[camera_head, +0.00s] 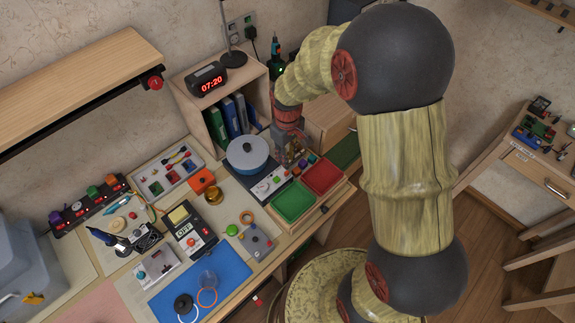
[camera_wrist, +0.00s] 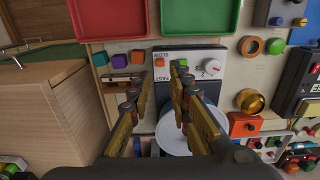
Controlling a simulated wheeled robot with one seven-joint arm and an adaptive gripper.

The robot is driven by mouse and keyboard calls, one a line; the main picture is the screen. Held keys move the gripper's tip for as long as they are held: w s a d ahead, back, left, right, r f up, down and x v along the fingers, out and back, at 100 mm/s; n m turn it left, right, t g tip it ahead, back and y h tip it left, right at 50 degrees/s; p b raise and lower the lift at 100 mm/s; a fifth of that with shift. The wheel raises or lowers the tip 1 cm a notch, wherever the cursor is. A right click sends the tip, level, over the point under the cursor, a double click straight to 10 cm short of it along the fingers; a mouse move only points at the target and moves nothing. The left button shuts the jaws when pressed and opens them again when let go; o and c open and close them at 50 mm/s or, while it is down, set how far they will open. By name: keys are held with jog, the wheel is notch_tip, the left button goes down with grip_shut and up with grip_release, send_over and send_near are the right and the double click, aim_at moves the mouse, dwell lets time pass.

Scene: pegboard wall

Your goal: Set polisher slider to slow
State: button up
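A white dial (camera_wrist: 208,68) with a red mark is at the panel's right. A small orange piece (camera_wrist: 160,62) and a green piece (camera_wrist: 182,63) show near the fingertips; I cannot tell which is the slider. My gripper (camera_wrist: 159,82) is open and empty, its fingers over the panel's left part and hiding some of it.
Red (camera_wrist: 112,18) and green (camera_wrist: 198,17) trays lie beyond the panel. Small coloured blocks (camera_wrist: 119,61) sit left of it. An orange box (camera_wrist: 245,125) and a brass pot (camera_wrist: 249,101) stand to the right. A wooden cabinet (camera_wrist: 57,110) is at the left.

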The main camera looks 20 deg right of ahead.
jog(key=shift+r, duration=1.75)
jog(key=s+a+r+m+t, duration=0.1)
jog(key=s+r+m+t, duration=0.3)
jog(key=s+r, duration=1.6)
jog(key=shift+r+m+t, duration=0.3)
jog(key=shift+r+t, duration=0.5)
jog(key=shift+r, duration=0.45)
